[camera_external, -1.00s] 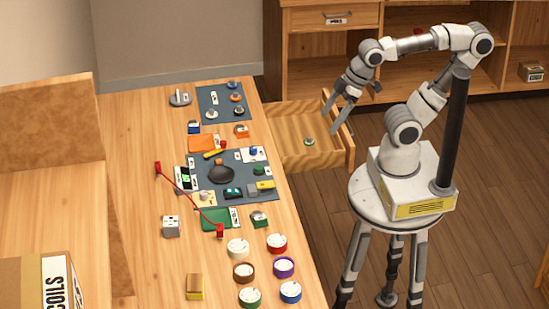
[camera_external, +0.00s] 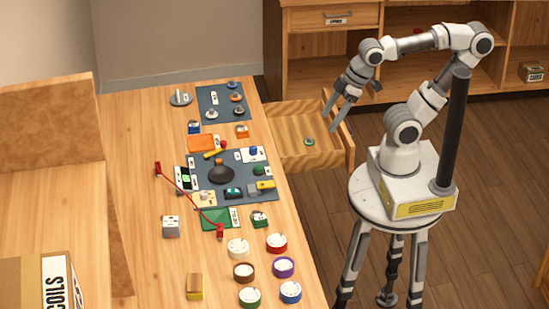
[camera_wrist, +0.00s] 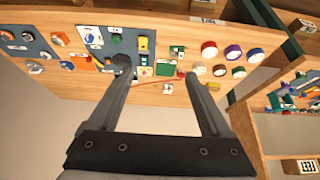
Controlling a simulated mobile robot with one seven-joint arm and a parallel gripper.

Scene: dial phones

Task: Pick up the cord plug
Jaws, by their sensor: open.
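A red cord (camera_external: 190,193) lies across the left part of the workbench, with a red block-shaped plug at each end. One plug (camera_external: 157,168) is at the bench's left side, and the other plug (camera_external: 220,231) is near the green board. In the wrist view the red cord (camera_wrist: 158,80) shows between my fingers, with a red end (camera_wrist: 180,73) near the right fingertip. My gripper (camera_external: 330,123) is open and empty. It hangs above the open drawer, to the right of the bench and well apart from both plugs.
Several coloured round dials (camera_external: 283,267) stand at the bench's near end. A dark mat (camera_external: 235,195) holds small parts, and another mat (camera_external: 222,102) lies behind it. A box (camera_external: 45,280) stands at the lower left.

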